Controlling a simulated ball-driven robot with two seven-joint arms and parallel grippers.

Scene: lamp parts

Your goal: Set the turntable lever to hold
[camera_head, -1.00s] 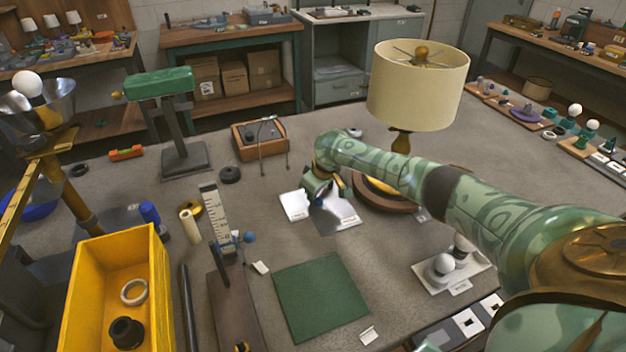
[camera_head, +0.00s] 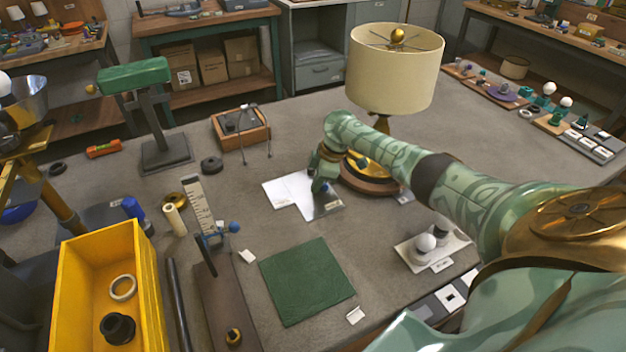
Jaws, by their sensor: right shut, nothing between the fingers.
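The turntable (camera_head: 372,187) is a round brown base with a gold ring, at the centre right of the bench. A lamp with a cream shade (camera_head: 395,75) stands over it on a gold stem. My right gripper (camera_head: 318,189) points down just left of the turntable, over a grey metal plate (camera_head: 324,209). Its fingers are shut and look empty. I cannot tell whether the fingertips touch anything. I cannot make out the turntable's lever or its setting; my right arm covers part of the turntable. My left gripper is out of view.
A white sheet (camera_head: 283,192) lies left of the plate. A green mat (camera_head: 306,281) lies in front.

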